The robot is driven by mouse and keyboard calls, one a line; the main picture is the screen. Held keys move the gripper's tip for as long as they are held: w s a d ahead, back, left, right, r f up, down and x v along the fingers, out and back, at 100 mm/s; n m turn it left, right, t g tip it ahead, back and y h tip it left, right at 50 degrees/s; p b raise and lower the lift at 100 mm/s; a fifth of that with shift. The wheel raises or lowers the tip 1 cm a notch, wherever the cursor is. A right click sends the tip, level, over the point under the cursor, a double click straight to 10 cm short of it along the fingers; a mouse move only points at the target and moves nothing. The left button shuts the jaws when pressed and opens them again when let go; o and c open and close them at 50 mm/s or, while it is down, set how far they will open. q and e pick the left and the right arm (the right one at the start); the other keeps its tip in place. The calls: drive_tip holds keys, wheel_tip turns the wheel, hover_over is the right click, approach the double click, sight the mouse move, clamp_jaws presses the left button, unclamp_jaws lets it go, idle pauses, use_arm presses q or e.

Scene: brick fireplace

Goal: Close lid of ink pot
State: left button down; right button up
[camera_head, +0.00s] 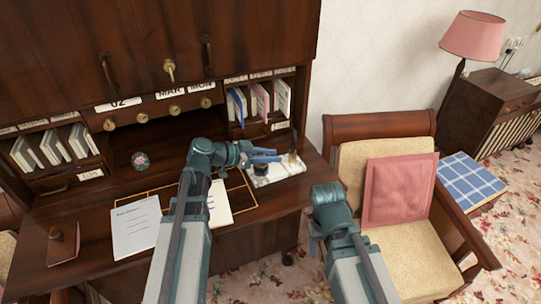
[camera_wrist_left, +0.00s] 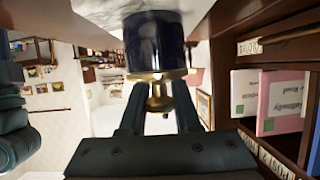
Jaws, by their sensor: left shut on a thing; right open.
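The ink pot (camera_head: 261,169) is dark and stands on a white marble stand (camera_head: 286,169) on the desk's right side. In the left wrist view, which looks upside down, the ink pot (camera_wrist_left: 154,42) is dark blue glass with a brass lid (camera_wrist_left: 160,77) and knob. The lid appears level against the pot's mouth. My left gripper (camera_head: 264,155) is at the pot's top, and its fingers (camera_wrist_left: 160,108) are shut around the brass lid's knob. My right gripper (camera_head: 316,236) is open and empty, low beside the desk's right edge; its fingers are mostly hidden by its wrist.
A brass pen-like upright (camera_head: 292,156) stands on the marble stand. White papers (camera_head: 136,225) and a brown blotter (camera_head: 63,243) lie on the desk. A glass paperweight (camera_head: 140,160) sits at the back. Cubbyholes with books (camera_head: 262,101) rise behind. A chair (camera_head: 395,190) stands at right.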

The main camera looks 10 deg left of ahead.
idle(0.3)
use_arm(q)
drive_tip(key=c, duration=0.6)
unclamp_jaws()
drive_tip(key=shift+p+v, duration=2.65)
drive_tip(key=shift+v, duration=4.3)
drive_tip(key=shift+f, duration=0.15)
